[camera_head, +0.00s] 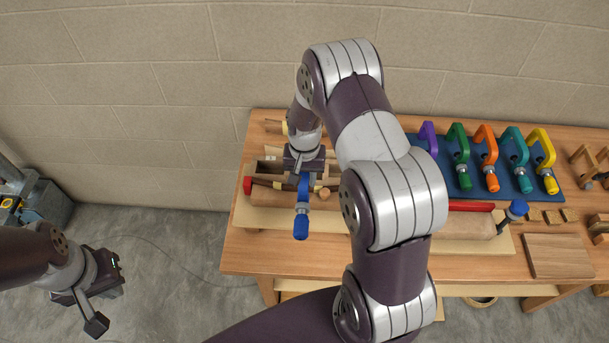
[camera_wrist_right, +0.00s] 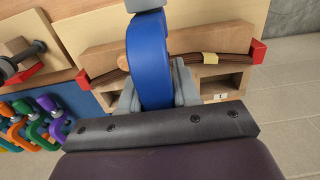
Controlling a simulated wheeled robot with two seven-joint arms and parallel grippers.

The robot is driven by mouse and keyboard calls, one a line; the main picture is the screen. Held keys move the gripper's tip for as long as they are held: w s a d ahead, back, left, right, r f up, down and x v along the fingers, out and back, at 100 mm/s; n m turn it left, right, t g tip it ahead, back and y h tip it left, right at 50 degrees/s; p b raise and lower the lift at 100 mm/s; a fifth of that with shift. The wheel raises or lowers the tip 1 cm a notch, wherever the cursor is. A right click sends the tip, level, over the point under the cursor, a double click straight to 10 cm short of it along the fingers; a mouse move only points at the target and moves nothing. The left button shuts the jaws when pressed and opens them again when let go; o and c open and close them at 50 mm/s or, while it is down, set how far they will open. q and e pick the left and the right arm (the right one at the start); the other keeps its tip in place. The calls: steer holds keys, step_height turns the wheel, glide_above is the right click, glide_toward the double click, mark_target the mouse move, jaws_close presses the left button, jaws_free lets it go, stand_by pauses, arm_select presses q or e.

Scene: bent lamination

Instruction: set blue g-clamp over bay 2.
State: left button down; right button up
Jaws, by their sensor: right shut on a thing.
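My right gripper (camera_head: 304,172) is shut on the blue g-clamp (camera_head: 302,212), above the left part of the curved wooden form (camera_head: 268,196). In the right wrist view the blue clamp (camera_wrist_right: 150,62) stands between the fingers of the right gripper (camera_wrist_right: 155,98), over the form (camera_wrist_right: 186,38) and the dark lamination strips (camera_wrist_right: 180,66). I cannot tell whether the clamp touches them. Openings show beside the form, with a small label (camera_wrist_right: 220,97) too small to read, so bay 2 is not certain. My left gripper (camera_head: 92,304) is away from the bench at lower left.
A blue mat (camera_head: 428,146) at the back right holds purple, green, orange, teal and yellow clamps. My right arm hides the form's middle. A wooden board (camera_head: 558,256) lies at right.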

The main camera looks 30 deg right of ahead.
steer(key=shift+f, duration=0.2)
steer(key=shift+d, duration=0.1)
steer(key=shift+f, duration=0.2)
steer(key=shift+f+b, duration=0.15)
steer(key=shift+b, duration=0.15)
steer(key=shift+f+b, duration=1.45)
steer(key=shift+f, duration=0.6)
steer(key=shift+f, duration=0.15)
